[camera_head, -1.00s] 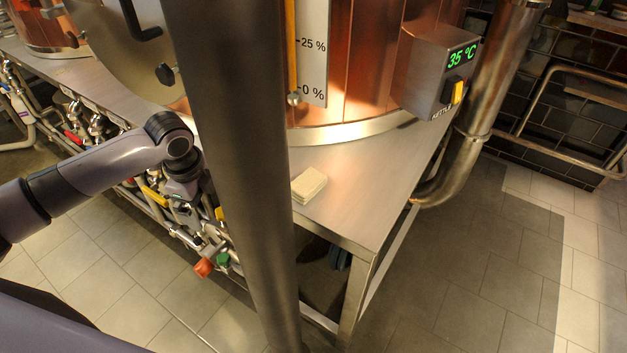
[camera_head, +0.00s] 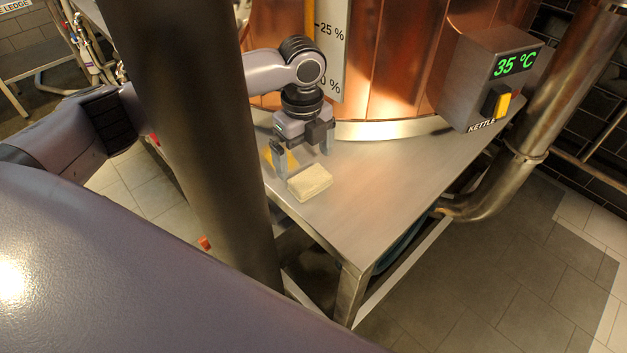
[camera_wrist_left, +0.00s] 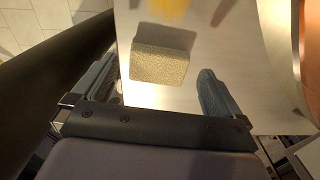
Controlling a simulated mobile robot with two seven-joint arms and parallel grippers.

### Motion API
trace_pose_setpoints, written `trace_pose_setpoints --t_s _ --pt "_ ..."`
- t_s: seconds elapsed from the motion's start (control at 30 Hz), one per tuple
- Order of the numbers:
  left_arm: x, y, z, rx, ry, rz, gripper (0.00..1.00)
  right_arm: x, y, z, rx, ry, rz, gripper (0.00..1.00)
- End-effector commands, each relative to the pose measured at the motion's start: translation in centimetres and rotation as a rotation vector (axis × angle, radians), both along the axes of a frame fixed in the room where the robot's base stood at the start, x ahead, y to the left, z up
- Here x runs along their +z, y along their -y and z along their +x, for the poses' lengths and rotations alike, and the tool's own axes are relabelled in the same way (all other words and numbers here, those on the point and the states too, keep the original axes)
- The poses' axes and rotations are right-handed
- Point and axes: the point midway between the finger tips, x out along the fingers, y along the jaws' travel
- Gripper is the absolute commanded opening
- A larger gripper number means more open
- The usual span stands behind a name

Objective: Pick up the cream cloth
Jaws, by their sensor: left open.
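The cream cloth (camera_head: 310,182) is a small folded block lying flat on the steel table top near its front corner. It also shows in the left wrist view (camera_wrist_left: 160,62), ahead of the fingers. My left gripper (camera_head: 304,164) is open and empty, just behind the cloth in the head view, with its fingers pointing down toward the table. In the left wrist view my left gripper (camera_wrist_left: 160,92) has one finger at each side, and the cloth lies beyond the gap between them. I cannot tell whether the fingertips touch the table. My right gripper is not in view.
A dark vertical pipe (camera_head: 205,150) stands left of the cloth, close to my left arm. The copper kettle (camera_head: 395,60) stands behind on the steel table (camera_head: 385,185). A control box (camera_head: 490,80) reading 35 °C is at right. The table top right of the cloth is clear.

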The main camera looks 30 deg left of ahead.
Motion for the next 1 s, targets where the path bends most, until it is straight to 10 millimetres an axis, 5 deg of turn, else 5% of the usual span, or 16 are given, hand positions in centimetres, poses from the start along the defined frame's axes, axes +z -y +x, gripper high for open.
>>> trace_pose_setpoints --t_s 0.3,0.57,0.73,1.0 --pt "-4.4 0.8 -0.4 0.001 0.000 0.000 1.00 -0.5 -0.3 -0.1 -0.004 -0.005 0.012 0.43" --pt "-4.7 0.8 -0.4 0.000 0.003 -0.001 1.00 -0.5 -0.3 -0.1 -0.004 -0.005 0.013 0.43" --pt "-4.7 0.8 -0.4 0.000 0.002 -0.001 0.60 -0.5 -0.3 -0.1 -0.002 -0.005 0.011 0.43" --pt "-4.6 0.8 -0.4 0.000 0.002 -0.001 0.59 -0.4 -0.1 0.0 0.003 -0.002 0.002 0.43"
